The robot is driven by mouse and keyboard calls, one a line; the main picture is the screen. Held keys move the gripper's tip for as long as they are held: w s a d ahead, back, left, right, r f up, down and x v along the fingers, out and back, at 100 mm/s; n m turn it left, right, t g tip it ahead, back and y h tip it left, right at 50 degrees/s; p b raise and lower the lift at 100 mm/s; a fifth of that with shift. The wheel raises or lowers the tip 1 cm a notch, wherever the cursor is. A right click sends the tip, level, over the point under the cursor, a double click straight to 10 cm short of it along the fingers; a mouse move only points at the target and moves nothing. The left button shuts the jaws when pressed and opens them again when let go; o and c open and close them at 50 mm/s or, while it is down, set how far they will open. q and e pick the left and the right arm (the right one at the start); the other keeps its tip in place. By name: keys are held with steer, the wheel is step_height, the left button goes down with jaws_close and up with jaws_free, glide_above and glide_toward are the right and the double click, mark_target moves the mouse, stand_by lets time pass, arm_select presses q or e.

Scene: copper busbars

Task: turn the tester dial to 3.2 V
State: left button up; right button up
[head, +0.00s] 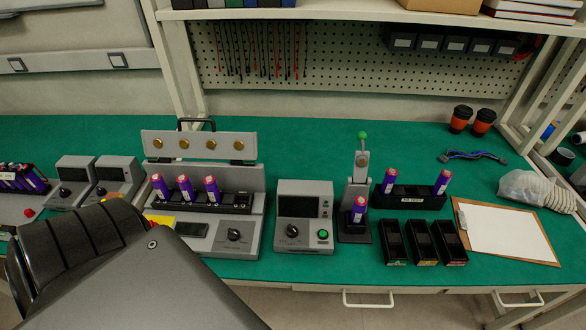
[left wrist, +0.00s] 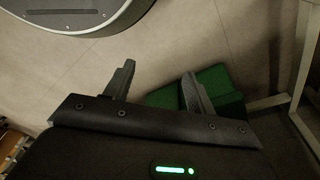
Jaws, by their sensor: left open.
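A grey tester box (head: 304,215) with a dark screen stands near the middle of the green bench. Its black dial (head: 292,231) sits below the screen at the left, with a lit green button to its right. The dial's setting is too small to read. My left arm comes in from the lower left of the head view, and its gripper cannot be made out there. In the left wrist view my left gripper (left wrist: 157,88) is open and empty, with floor behind it, away from the dial. My right gripper is not in view.
Left of the tester is a grey unit (head: 204,180) with purple cells and another black dial (head: 234,235). Right of it stand a green-knobbed press (head: 357,200), a black cell rack (head: 409,199) and black bins (head: 421,242). A clipboard (head: 505,231) lies at the right.

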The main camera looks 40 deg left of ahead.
arm_select(q)
steer(key=w+r+p, duration=0.2)
steer(key=w+r, duration=0.1)
steer(key=r, duration=0.4)
steer(key=w+r+p, duration=0.2)
steer(key=w+r, duration=0.1)
steer(key=r, duration=0.5)
step_height(320, 180, up, 30)
steer(key=f+t+p, duration=0.1)
steer(key=t+p, duration=0.1)
steer(key=p, duration=0.7)
glide_above(292, 228)
steer(key=s+a, duration=0.1)
steer(key=s, duration=0.3)
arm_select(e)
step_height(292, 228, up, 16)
arm_select(q)
steer(key=shift+h, duration=0.3)
steer(key=b+x, duration=0.5)
steer(key=x, duration=0.3)
steer(key=shift+w+f, duration=0.25)
steer(key=shift+f, duration=0.1)
steer(key=shift+w+f+b, duration=0.25)
steer(key=shift+f+b, duration=0.15)
steer(key=shift+f, duration=0.05)
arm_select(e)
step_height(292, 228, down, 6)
